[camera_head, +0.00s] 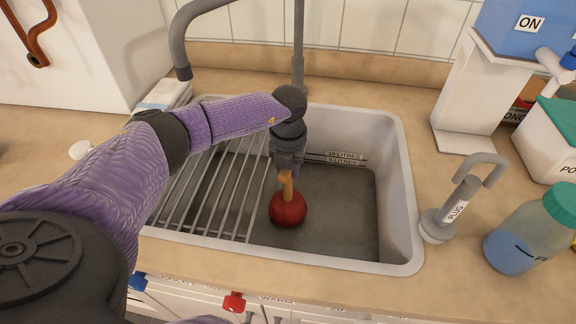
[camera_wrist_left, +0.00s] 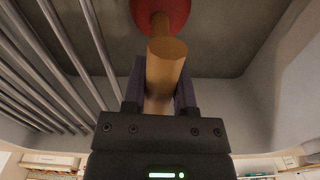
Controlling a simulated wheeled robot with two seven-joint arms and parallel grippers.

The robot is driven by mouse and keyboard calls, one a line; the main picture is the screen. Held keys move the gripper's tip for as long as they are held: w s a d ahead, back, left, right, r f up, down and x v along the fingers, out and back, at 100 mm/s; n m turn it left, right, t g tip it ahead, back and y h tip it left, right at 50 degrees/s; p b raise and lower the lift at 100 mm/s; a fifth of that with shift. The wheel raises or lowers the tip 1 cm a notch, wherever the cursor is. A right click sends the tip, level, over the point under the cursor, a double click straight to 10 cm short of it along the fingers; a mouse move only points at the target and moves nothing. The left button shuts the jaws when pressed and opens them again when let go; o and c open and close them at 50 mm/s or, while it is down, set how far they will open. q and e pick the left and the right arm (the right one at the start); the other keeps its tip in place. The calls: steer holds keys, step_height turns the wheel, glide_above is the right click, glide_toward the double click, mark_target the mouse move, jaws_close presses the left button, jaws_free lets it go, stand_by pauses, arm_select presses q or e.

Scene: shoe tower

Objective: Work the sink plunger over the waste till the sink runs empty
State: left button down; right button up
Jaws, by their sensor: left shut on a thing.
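My left gripper (camera_head: 287,168) reaches down into the grey sink (camera_head: 400,185) and is shut on the wooden handle of the plunger. The plunger's red cup (camera_head: 287,210) is at the sink floor, with the handle close to upright. In the left wrist view the two fingers (camera_wrist_left: 160,90) sit on either side of the wooden handle (camera_wrist_left: 165,60), and the red cup (camera_wrist_left: 160,12) is at the top. The waste is not visible. I cannot tell whether the cup covers it or touches the floor. Level marks (camera_head: 345,158) show on the far wall. My right gripper is not in view.
A metal rack (camera_head: 205,195) covers the sink's left part. The tap (camera_head: 182,60) arches behind. A grey piece labelled PLUG (camera_head: 455,205) stands right of the sink, beside a bottle of blue liquid (camera_head: 520,245). A white stand (camera_head: 480,95) with an ON sign is behind.

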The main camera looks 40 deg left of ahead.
arm_select(q)
steer(key=shift+f+b, duration=0.55)
steer(key=shift+f, duration=0.4)
steer(key=shift+f+b, duration=0.45)
steer(key=shift+f, duration=0.25)
steer(key=shift+r+p, duration=0.3)
step_height(320, 180, up, 3)
steer(key=p, duration=0.2)
steer(key=shift+r+p, duration=0.1)
steer(key=shift+p, duration=0.3)
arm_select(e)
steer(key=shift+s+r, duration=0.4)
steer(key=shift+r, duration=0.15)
arm_select(q)
steer(key=shift+f, duration=0.2)
